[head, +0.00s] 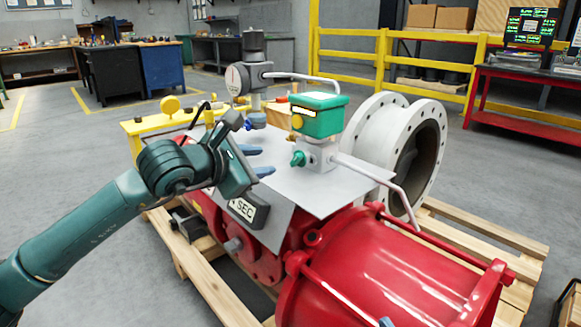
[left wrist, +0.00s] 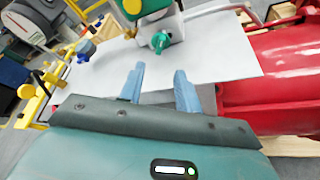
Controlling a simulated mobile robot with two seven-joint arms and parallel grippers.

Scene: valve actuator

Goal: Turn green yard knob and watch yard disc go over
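The green knob (head: 298,159) sticks out from the front left of a grey block under a green box (head: 319,115), on the grey plate of the red actuator. The knob also shows in the left wrist view (left wrist: 159,42), ahead of the fingers. A yellow round part with a pale strip sits on the box's front; I cannot tell whether it is the yard disc. My left gripper (head: 262,161) is open and empty over the plate, left of the knob and apart from it. Its blue fingers (left wrist: 160,84) point toward the knob.
A grey gauge unit (head: 254,70) stands behind the left gripper, with a blue knob (left wrist: 86,50) near it. A bent grey pipe (head: 385,182) runs right of the block. The red cylinder (head: 390,270) lies in front. A "SEC" label (head: 246,210) sits below the gripper.

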